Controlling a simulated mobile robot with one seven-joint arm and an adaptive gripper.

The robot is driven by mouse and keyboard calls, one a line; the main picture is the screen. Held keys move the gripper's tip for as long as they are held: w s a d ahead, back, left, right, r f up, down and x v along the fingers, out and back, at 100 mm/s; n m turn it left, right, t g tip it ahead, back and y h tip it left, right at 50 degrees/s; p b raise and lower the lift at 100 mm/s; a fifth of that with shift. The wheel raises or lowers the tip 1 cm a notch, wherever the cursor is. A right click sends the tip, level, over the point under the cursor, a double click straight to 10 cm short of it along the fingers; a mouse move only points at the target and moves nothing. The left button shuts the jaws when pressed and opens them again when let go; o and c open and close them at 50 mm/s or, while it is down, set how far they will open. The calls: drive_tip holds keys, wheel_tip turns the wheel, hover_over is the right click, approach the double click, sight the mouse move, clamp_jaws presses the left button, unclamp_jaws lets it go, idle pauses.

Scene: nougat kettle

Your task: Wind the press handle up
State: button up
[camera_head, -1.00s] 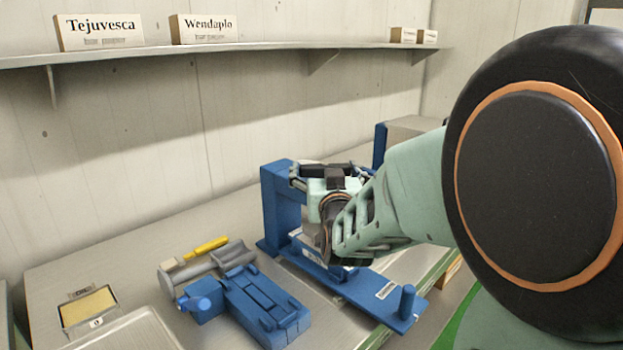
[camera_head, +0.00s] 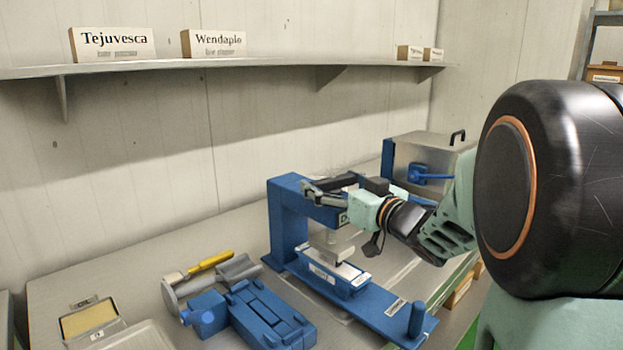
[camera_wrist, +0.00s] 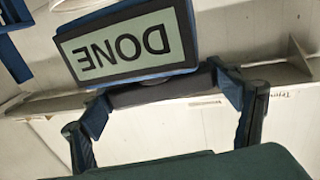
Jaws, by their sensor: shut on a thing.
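The blue press (camera_head: 288,225) stands on the table, with a C-shaped frame on a long blue base. Its pale press plate (camera_head: 331,243) hangs from a spindle above a blue tray with white labels (camera_head: 330,283). My gripper (camera_head: 328,187) is at the top of the press, coming in from the right. In the wrist view, my gripper (camera_wrist: 165,100) has its fingers at both ends of a dark bar, the press handle (camera_wrist: 165,90), and is shut on it. A display reading DONE (camera_wrist: 125,45), upside down, is just beyond the handle. In the head view, my gripper largely hides the handle.
A blue fixture (camera_head: 250,315) and a grey scoop with a yellow handle (camera_head: 205,265) lie left of the press. A metal box with a blue latch (camera_head: 430,165) stands behind it. A shelf (camera_head: 250,67) with labelled boxes runs along the wall.

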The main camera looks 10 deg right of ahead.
drive_tip(key=n+g+y+p, duration=0.2)
drive_tip(key=y, duration=0.1)
drive_tip(key=n+y+p, duration=0.1)
drive_tip(key=shift+d+r+g, duration=0.1)
drive_tip(key=shift+r+g, duration=0.15)
drive_tip(key=shift+g, duration=0.15)
drive_tip(key=n+g+y+p, duration=0.3)
drive_tip(key=n+g+y, duration=0.1)
drive_tip(key=n+g+y+p, duration=0.1)
drive_tip(key=g, duration=0.1)
drive_tip(key=n+g+p, duration=0.2)
drive_tip(key=g, duration=0.1)
drive_tip(key=n+g+y+p, duration=0.1)
drive_tip(key=n+g+p, duration=0.1)
drive_tip(key=g, duration=0.1)
drive_tip(key=shift+s+a+y, duration=0.2)
drive_tip(key=shift+a+y, duration=0.1)
drive_tip(key=shift+n+g, duration=0.3)
drive_tip(key=o, duration=1.2)
drive_tip(key=shift+a+f, duration=0.1)
drive_tip(key=shift+c, duration=0.2)
drive_tip(key=shift+d+f, duration=0.1)
drive_tip(key=shift+d, duration=0.55)
drive_tip(key=d, duration=1.1)
drive_tip(key=shift+s, duration=0.35)
